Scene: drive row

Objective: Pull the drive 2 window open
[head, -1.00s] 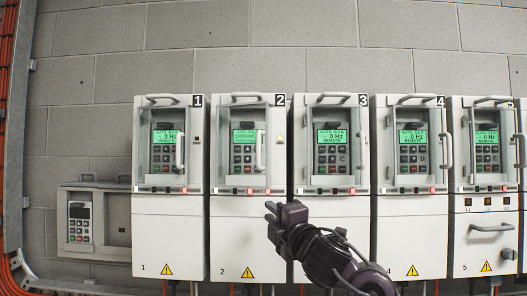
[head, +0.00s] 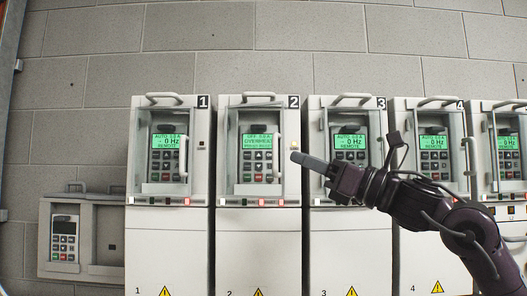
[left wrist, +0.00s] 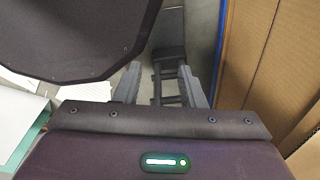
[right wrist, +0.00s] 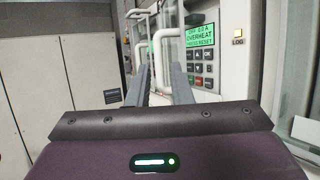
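Drive 2 (head: 257,240) is a white cabinet with a clear window (head: 246,145) over its keypad, and the window looks shut. The green display (head: 261,140) reads OVERHEAT, PRESS RESET. A white vertical handle (head: 277,156) runs along the window's right side. My right gripper (head: 298,158) points left, just right of that handle. In the right wrist view its two fingers (right wrist: 158,80) are apart, with a white handle (right wrist: 158,62) appearing near the gap between the tips. Contact cannot be told. My left gripper (left wrist: 176,75) is open and empty, seen only in the left wrist view.
Drive 1 (head: 168,240) and drive 3 (head: 350,245) flank drive 2, with more drives to the right. A small LOG button (head: 295,145) sits beside the window. A grey keypad box (head: 65,240) hangs at left. Brown panels (left wrist: 270,60) stand close to my left gripper.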

